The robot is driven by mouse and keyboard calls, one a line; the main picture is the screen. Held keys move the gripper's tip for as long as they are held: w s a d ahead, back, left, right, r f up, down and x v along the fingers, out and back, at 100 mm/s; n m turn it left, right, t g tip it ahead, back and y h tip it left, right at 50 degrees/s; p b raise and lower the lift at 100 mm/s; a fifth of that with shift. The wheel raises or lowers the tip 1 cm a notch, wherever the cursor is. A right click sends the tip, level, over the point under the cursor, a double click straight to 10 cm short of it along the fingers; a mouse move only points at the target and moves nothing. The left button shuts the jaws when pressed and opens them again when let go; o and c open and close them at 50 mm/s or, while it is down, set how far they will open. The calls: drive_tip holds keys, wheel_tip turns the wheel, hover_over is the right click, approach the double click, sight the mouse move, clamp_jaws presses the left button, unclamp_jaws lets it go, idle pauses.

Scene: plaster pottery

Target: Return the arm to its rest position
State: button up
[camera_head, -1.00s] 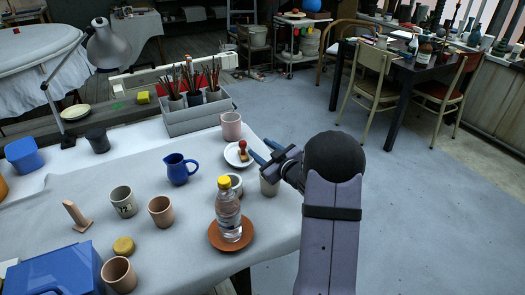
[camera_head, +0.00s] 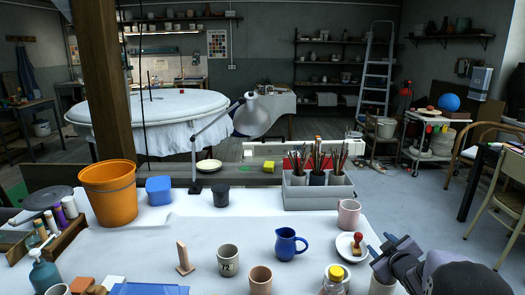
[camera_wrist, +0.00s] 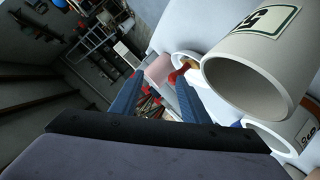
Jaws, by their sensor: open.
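My gripper (camera_head: 383,244) is at the lower right of the head view, at the table's right side. Its two blue fingers are apart with nothing held between them; they also show in the wrist view (camera_wrist: 158,100). Below it stands a pale cup (camera_head: 381,287), partly cut off by the frame. Left of the fingertips is a white plate (camera_head: 344,253) with a red-handled stamp (camera_head: 357,243) on it. In the wrist view a large pale cup with a number label (camera_wrist: 240,75) is close on the right, beside the fingers. Most of my arm is out of view.
An orange bucket (camera_head: 108,193) is at the left. Open floor (camera_head: 415,210) lies right of the table.

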drive_tip(key=s+d+f+m+g+h+b, duration=0.3)
drive_tip(key=s+d+f+g+b, duration=0.15)
drive_tip(key=s+d+b, duration=0.35)
drive_tip(key=s+d+f+m+g+h+b, duration=0.2)
drive_tip(key=s+d+f+g+h+b, duration=0.1)
drive_tip(key=s+d+g+b, duration=0.45)
drive_tip(key=s+f+m+g+y+b, duration=0.2)
drive_tip(key=s+g, duration=0.1)
drive_tip(key=s, duration=1.1)
drive_tip(key=s+a+m+y+p, duration=0.1)
drive_tip(key=s+a+p, duration=0.2)
drive_tip(key=a+p, duration=0.55)
drive_tip(key=s+a+r+m+y+p, duration=0.1)
drive_tip(key=s+a+p, duration=0.3)
drive_tip(key=a+p, duration=0.45)
drive_tip(key=s+a+m+y+p, duration=0.1)
drive_tip(key=s+a+p, duration=0.2)
drive_tip(key=a+p, duration=0.55)
drive_tip(key=w+a+n+t+y+b, duration=0.1)
drive_tip(key=a+b, duration=0.1)
drive_tip(key=a, duration=0.3)
drive_tip(key=w+a+n+y+b, duration=0.1)
drive_tip(key=a+n+b, duration=0.15)
drive_tip(key=a, duration=0.35)
wheel_tip(320, 180, up, 14)
drive_tip(key=p, duration=1.3)
drive_tip(key=shift+w+a+t+y+p, duration=0.2)
drive_tip(key=shift+a+t+y+p, duration=0.1)
drive_tip(key=shift+a, duration=0.05)
